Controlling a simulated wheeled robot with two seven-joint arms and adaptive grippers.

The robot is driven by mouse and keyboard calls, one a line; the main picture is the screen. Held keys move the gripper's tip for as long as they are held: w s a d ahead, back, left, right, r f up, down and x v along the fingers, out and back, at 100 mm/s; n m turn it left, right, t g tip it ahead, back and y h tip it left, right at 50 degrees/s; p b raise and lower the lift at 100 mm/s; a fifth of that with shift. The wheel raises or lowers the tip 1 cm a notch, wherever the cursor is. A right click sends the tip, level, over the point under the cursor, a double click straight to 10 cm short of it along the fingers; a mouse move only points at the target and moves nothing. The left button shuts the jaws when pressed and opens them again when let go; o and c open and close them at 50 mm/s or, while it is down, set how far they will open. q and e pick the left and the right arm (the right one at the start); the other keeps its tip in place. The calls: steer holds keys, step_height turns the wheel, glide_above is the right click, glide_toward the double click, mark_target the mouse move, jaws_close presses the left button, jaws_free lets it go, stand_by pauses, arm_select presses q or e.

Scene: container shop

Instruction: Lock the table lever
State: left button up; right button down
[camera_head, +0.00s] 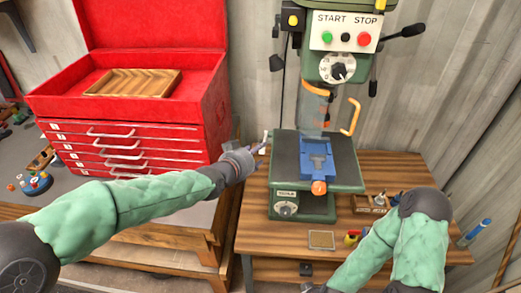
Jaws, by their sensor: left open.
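A green drill press (303,205) stands on the wooden bench, with a dark flat table (345,153) and a blue vise (316,158) with an orange knob (319,187) on it. My left gripper (262,148) is open at the left edge of the drill press table, pointing right. A small pale upright piece (264,136) shows beside its fingers; I cannot tell if it is the table lever or if the fingers touch it. My right arm reaches down to the bottom edge; its gripper is out of view.
A red tool chest (130,148) with an open lid and a wooden tray (134,82) stands left of the drill press. The wooden bench (266,240) bears a small square plate (321,240) and small tools at the front. A corrugated wall closes the back.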

arm_select(q)
steer(key=shift+x, duration=2.05)
jaws_close()
